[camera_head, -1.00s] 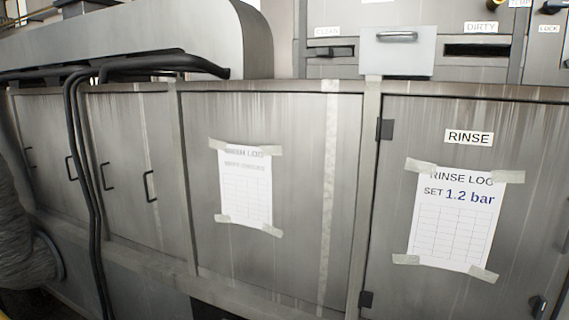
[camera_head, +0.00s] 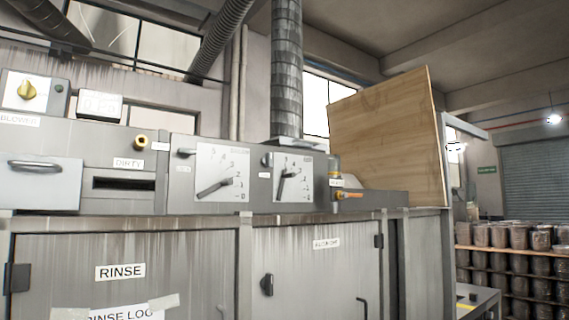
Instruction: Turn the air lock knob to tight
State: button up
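No label reading "air lock" or "tight" can be read, so I cannot tell which control is the air lock knob. A small lever (camera_head: 186,153) with a small label that seems to read LOCK is left of a white dial (camera_head: 220,172) with a black pointer near its low end. A second lever (camera_head: 266,161) with a small blurred label is left of another white dial (camera_head: 293,178), whose pointer leans down and left. A yellow knob (camera_head: 27,91) is above a BLOWER label at the far left. My gripper is not in view.
A RINSE door (camera_head: 60,250) and a second door (camera_head: 305,290) with a black latch line the cabinet front. Shelves of containers (camera_head: 520,238) are at right.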

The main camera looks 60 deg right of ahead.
aim_at(267, 161)
jog(key=u, duration=1.1)
jog(key=k, duration=0.15)
jog(key=z, duration=3)
jog(key=k, duration=0.6)
jog(key=u, duration=0.2)
jog(key=i, duration=0.6)
jog(key=z, duration=0.1)
